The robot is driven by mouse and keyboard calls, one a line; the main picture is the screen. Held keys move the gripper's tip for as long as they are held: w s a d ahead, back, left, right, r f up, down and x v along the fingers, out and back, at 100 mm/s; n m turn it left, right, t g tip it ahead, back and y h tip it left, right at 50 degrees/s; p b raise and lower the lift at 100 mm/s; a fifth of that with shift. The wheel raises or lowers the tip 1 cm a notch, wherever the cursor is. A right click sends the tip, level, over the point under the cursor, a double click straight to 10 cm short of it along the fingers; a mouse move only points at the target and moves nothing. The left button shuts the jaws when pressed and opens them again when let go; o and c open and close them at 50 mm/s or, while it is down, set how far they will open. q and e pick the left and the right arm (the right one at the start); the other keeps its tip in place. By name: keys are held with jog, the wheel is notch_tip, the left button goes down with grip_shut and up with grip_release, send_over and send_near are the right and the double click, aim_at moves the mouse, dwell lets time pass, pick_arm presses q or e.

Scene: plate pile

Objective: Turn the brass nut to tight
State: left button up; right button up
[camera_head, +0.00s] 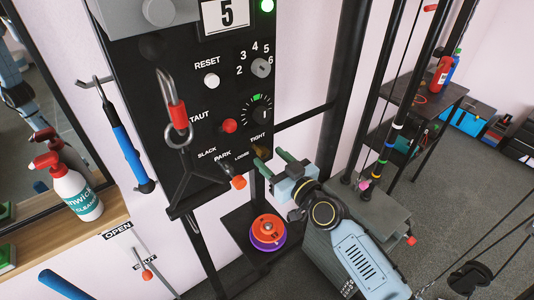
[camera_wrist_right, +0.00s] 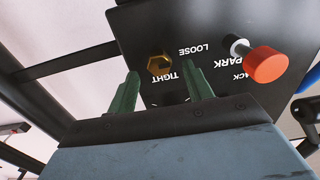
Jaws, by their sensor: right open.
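The brass nut (camera_head: 262,150) sits low on the black panel (camera_head: 205,125), between the words LOOSE and TIGHT. It shows clearly in the right wrist view (camera_wrist_right: 159,65) as a gold hex shape, upside-down lettering around it. My right gripper (camera_head: 267,156) comes from the lower right with two green fingers. In the right wrist view the fingers (camera_wrist_right: 162,72) are spread open, one on each side of the nut, with a visible gap on both sides. Whether the tips reach past the nut's face, I cannot tell. My left gripper is not in view.
A red-ended lever (camera_head: 238,182) by PARK juts from the panel, and shows in the wrist view (camera_wrist_right: 265,64). A ring hook (camera_head: 178,134) hangs before the panel. Orange and purple discs (camera_head: 266,229) rest on a low shelf. A spray bottle (camera_head: 75,192) stands at left.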

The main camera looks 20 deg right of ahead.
aim_at(262, 151)
jog(key=shift+x, duration=1.3)
jog(key=c, duration=0.9)
jog(key=shift+c, duration=0.2)
